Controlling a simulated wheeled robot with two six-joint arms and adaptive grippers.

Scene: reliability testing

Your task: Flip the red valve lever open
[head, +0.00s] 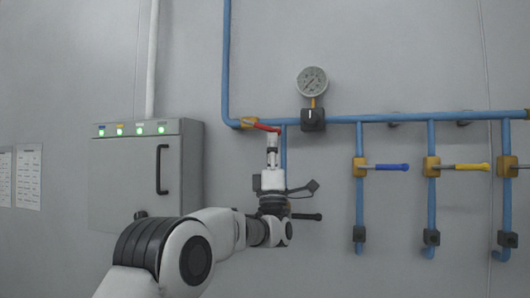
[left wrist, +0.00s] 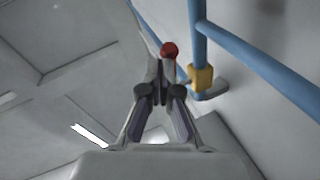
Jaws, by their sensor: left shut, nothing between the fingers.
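The red valve lever (head: 266,127) sits on a yellow valve body (head: 249,122) at the corner where the blue pipe turns from vertical to horizontal. It points right and tilts slightly down. My left gripper (head: 272,138) points up, with its fingertips right at the lever's free end. In the left wrist view its fingers (left wrist: 159,68) are together with nothing between them. The round red lever end (left wrist: 170,49) shows just past the tips; I cannot tell whether they touch. The yellow valve body (left wrist: 201,78) is to the right there. My right gripper is not in view.
A pressure gauge (head: 312,82) stands above a black block (head: 313,119) on the pipe, to the right. A grey cabinet (head: 135,180) is at left. Blue (head: 390,167), yellow (head: 470,167) and black (head: 306,217) levers stick out from lower pipes.

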